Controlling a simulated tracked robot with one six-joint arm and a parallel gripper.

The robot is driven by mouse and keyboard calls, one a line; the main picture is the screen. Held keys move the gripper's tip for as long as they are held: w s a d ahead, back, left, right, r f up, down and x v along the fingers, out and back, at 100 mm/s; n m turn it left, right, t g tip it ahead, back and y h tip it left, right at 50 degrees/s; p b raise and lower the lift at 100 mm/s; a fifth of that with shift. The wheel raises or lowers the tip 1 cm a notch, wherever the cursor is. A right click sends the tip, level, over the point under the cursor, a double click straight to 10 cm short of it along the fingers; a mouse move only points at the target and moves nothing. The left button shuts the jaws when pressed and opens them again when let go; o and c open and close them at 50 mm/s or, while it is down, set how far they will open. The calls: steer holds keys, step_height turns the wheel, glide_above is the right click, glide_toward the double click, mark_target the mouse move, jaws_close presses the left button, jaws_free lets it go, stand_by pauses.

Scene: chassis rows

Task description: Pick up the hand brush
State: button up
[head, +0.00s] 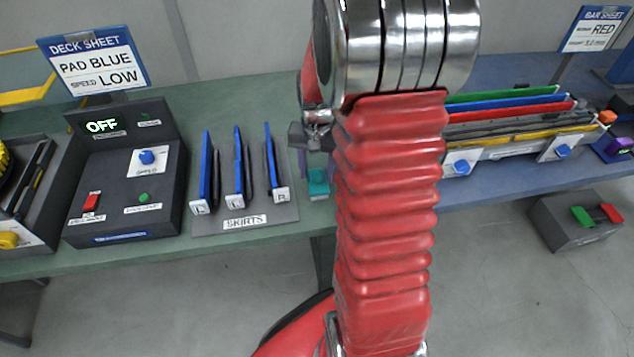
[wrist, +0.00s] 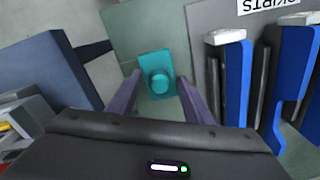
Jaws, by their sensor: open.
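My gripper (wrist: 159,82) is open and empty, with one finger on each side of the teal block in the wrist view. Whether the fingers are down at its height I cannot tell.
A rack of blue skirts (head: 239,180) stands close beside the brush; it is at the right in the wrist view (wrist: 235,85). A dark control box (head: 125,180) is further left. A blue bench (head: 480,190) with coloured sheets is at right, across a gap.

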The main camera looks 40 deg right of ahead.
mark_target(317, 172)
steer(key=shift+f, duration=0.45)
steer(key=shift+c, duration=0.3)
jaws_close()
steer(key=shift+r, duration=0.1)
stand_by(0.3)
step_height(317, 172, up, 10)
stand_by(0.6)
